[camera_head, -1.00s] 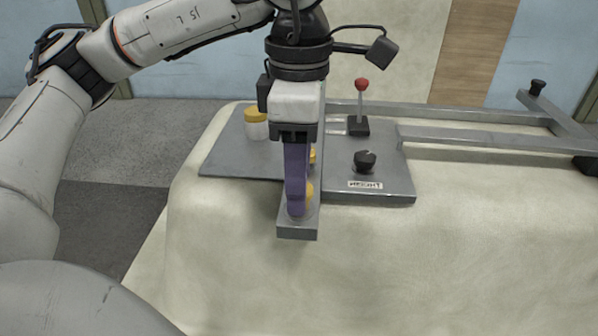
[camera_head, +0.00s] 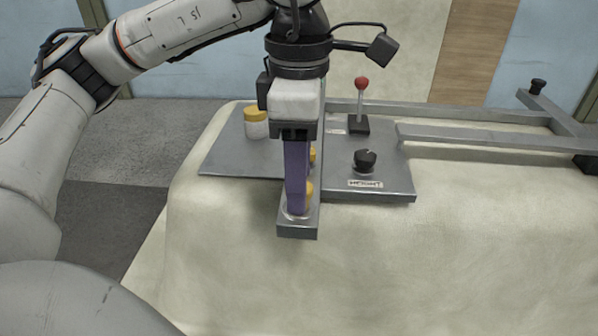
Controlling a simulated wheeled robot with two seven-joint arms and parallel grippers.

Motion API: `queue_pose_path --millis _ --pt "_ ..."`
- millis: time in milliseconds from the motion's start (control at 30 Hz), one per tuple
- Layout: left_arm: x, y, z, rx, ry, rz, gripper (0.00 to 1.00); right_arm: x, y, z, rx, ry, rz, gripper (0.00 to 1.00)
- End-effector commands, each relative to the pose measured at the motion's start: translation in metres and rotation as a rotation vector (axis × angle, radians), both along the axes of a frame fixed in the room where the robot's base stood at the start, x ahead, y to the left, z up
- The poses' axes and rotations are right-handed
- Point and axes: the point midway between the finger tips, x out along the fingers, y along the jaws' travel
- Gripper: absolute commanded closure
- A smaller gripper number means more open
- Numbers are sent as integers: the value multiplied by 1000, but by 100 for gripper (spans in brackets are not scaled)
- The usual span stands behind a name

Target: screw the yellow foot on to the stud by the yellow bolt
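My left gripper (camera_head: 297,205) points straight down over the front end of a narrow grey bar (camera_head: 297,233). Its purple fingers line up one behind the other, so the gap between them is hidden. A yellow piece (camera_head: 309,190) shows just right of the fingertips, with a pale round rim at the bar below; it may be the foot, mostly covered by the fingers. A second yellow piece (camera_head: 312,155), perhaps the bolt, shows farther back, partly hidden. The stud is not visible. My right gripper is out of view.
A yellow-topped white round piece (camera_head: 256,124) stands on the grey plate (camera_head: 225,160). Right of the gripper are a red-knobbed lever (camera_head: 361,90), a black knob (camera_head: 365,160) and a label. Grey rails (camera_head: 470,136) run right. The cream surface in front (camera_head: 450,230) is clear.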

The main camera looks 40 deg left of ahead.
Motion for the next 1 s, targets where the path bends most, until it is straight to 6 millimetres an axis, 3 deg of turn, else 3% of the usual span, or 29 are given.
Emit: queue_pose_path --millis 33,233,467,800,1000 --pt "0 0 0 0 0 0 58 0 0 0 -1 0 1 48" --pt "0 0 0 0 0 0 92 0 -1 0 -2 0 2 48" --pt "0 0 -1 1 0 -44 92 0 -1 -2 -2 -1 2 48" --pt "0 0 -2 -1 1 -574 92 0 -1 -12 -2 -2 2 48" --pt "0 0 2 0 1 -888 92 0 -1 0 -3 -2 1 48"
